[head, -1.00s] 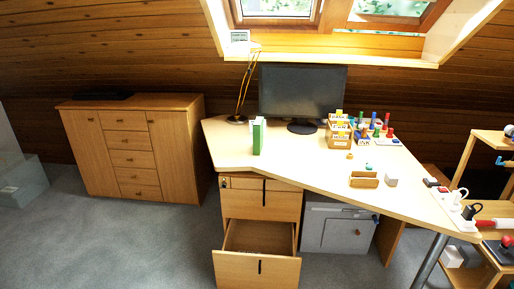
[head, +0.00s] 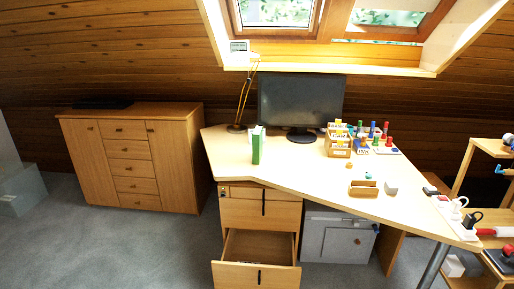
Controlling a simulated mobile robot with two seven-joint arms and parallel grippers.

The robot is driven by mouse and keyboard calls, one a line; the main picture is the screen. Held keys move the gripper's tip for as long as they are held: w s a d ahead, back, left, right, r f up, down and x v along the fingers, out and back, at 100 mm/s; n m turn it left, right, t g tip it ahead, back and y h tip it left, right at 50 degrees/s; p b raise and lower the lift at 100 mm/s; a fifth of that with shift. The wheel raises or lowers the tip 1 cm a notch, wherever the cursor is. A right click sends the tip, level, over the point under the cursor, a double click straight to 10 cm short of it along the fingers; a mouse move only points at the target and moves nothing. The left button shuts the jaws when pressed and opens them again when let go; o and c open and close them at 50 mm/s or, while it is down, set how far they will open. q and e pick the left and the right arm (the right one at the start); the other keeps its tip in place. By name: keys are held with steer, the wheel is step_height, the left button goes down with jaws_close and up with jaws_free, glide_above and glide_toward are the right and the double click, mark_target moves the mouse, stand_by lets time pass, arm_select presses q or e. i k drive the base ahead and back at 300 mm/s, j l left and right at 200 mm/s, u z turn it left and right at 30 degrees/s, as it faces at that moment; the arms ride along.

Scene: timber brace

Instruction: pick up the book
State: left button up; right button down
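A green book (head: 256,150) with white page edges stands upright on the wooden desk (head: 230,160), near the desk's left front edge. Neither of my grippers shows in the head view, and nothing touches the book.
A monitor (head: 301,101) and a lamp (head: 243,95) stand behind the book. Wooden boxes (head: 338,148), a small wooden holder (head: 363,188) and coloured pegs stand to the right. Below, a drawer (head: 256,276) is pulled open. Grey floor (head: 130,245) is clear at left.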

mark_target(258, 133)
steer(key=i+z, duration=0.2)
steer(key=z, duration=0.15)
steer(key=i+z, duration=0.2)
steer(key=z, duration=0.15)
steer(key=i+j+z, duration=0.2)
steer(key=z, duration=0.15)
